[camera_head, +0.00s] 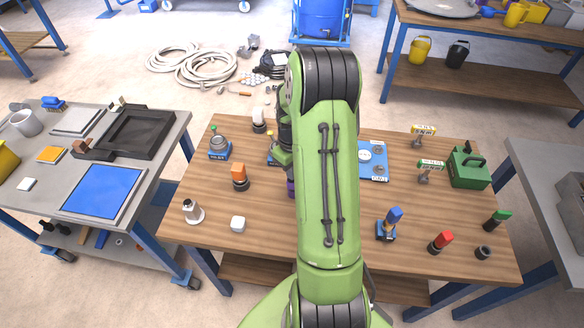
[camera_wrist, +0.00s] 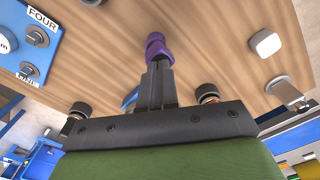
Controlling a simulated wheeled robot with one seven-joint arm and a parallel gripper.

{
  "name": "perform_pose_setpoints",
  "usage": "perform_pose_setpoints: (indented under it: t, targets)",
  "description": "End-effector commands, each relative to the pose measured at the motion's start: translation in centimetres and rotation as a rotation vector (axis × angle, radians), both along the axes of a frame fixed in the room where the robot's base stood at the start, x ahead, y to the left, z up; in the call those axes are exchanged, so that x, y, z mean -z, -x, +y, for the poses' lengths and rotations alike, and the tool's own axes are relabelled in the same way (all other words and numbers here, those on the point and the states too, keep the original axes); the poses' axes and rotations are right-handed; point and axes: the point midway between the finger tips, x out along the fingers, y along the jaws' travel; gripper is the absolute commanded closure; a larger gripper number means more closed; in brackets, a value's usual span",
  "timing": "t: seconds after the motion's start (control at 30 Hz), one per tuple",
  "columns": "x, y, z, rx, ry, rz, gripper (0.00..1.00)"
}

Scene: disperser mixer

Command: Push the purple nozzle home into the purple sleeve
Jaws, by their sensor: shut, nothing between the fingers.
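In the wrist view a purple piece (camera_wrist: 156,46) lies straight ahead of my gripper (camera_wrist: 158,66) over the wooden table. It shows a rounded end and a wider part nearer the fingers; I cannot tell where the nozzle ends and the sleeve begins. The two dark fingers are shut together with nothing between them. Their tips are at the near end of the purple piece, and I cannot tell whether they touch it. In the head view only a small purple patch (camera_head: 291,188) shows beside my green arm, which hides my gripper and most of the purple parts.
A white block (camera_wrist: 265,42) and a blue panel with knobs (camera_wrist: 30,45) flank the purple piece in the wrist view. An orange-and-black fitting (camera_head: 239,178) stands left of my arm. A blue-topped fitting (camera_head: 390,222) and a green box (camera_head: 468,168) stand right.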

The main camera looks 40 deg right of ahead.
Motion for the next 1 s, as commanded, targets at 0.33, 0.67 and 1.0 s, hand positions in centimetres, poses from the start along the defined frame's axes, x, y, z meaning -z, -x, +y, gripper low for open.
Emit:
perform_pose_setpoints:
  t: [0.33,0.67,1.0]
  targets:
    - [0.0,0.0,0.0,-0.001,-0.001,-0.001,1.0]
    - [0.8,0.0,0.0,-0.001,-0.001,0.0,1.0]
    - [-0.2,0.1,0.1,-0.001,-0.006,0.006,1.0]
